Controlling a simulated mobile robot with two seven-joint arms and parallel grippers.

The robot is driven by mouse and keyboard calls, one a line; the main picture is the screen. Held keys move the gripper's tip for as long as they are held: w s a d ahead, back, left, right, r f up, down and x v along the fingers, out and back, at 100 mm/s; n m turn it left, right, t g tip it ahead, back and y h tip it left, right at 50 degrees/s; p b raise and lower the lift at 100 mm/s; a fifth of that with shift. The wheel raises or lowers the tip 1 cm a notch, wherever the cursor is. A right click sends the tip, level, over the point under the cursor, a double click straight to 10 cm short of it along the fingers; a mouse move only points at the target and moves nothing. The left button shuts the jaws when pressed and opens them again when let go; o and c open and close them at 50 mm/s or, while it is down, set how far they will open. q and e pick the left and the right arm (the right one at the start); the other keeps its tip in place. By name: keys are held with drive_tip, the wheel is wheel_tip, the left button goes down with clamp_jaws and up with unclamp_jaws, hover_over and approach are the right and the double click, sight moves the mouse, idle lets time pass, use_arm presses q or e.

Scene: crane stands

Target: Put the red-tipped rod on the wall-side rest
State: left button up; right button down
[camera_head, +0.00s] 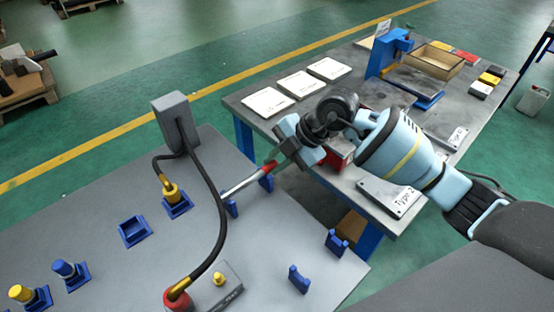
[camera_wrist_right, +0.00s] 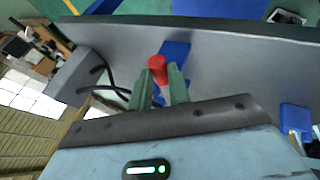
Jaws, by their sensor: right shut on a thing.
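The rod (camera_head: 245,181) is pale with a red section near my right gripper (camera_head: 278,160), which is shut on it. In the head view it slants down to the left, and its far end shows over a pair of blue rests (camera_head: 266,184). I cannot tell whether it touches them. In the right wrist view the red tip (camera_wrist_right: 157,66) shows between the green fingers (camera_wrist_right: 161,84), with a blue rest (camera_wrist_right: 174,51) behind. Another pair of blue rests (camera_head: 337,243) stands empty at the lower right of the grey table. My left gripper is not in view.
A grey post (camera_head: 174,119) with a black cable stands left of the rod; the cable loops down to a red and yellow plug (camera_head: 177,296). Blue sockets (camera_head: 135,231) stand further left. A second table (camera_head: 300,112) with white plates lies behind.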

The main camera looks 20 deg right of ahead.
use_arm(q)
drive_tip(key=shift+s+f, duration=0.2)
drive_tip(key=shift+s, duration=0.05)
use_arm(e)
drive_tip(key=shift+s+f, duration=0.3)
drive_tip(key=shift+f, duration=0.6)
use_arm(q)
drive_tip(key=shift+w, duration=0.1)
use_arm(e)
drive_tip(key=c, duration=1.2)
unclamp_jaws()
drive_tip(key=shift+w+f, duration=0.1)
drive_tip(key=shift+c, duration=0.2)
drive_tip(key=shift+d, duration=0.1)
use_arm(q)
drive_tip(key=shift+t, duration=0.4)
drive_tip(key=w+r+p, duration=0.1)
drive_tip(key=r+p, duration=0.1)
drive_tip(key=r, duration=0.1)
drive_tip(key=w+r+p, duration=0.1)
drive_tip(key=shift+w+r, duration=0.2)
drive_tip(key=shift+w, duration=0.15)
use_arm(e)
drive_tip(key=v, duration=0.5)
drive_tip(key=shift+w+r, duration=0.1)
drive_tip(key=shift+r, duration=0.2)
